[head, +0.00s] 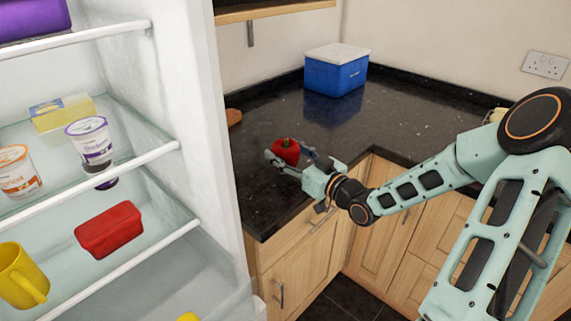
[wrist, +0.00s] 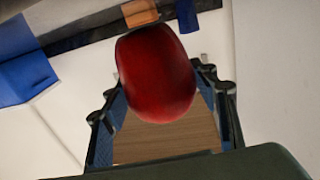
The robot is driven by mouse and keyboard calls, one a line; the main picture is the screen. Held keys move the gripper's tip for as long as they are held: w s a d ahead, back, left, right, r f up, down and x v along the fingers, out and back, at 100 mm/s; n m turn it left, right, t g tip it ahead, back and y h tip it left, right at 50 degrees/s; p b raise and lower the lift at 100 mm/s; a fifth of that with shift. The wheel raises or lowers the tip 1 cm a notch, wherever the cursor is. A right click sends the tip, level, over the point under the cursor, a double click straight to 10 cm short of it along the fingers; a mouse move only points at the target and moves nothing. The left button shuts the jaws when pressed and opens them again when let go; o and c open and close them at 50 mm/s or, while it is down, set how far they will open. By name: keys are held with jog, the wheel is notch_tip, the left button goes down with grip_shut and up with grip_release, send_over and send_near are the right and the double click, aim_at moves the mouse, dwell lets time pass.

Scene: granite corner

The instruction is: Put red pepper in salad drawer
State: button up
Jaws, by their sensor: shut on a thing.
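The red pepper (head: 286,149) is held between the fingers of my gripper (head: 289,157), over the dark counter in the head view. In the wrist view the pepper (wrist: 157,75) fills the space between the two fingers of my gripper (wrist: 160,85). The open fridge (head: 228,150) stands at the left of the head view. The salad drawer cannot be made out clearly; the fridge's lowest part is cut off by the frame's bottom edge.
Fridge shelves hold two yogurt pots (head: 88,142) (head: 18,172), a yellow pack (head: 62,112), a red block (head: 109,230) and a yellow mug (head: 20,275). A blue box (head: 335,72) stands on the black counter (head: 400,110). The fridge side wall separates shelves from counter.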

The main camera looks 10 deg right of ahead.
jog(key=shift+f+b, duration=0.45)
jog(key=shift+f, duration=0.65)
jog(key=shift+f, duration=0.15)
jog(key=shift+f, duration=0.15)
jog(key=o, duration=1.2)
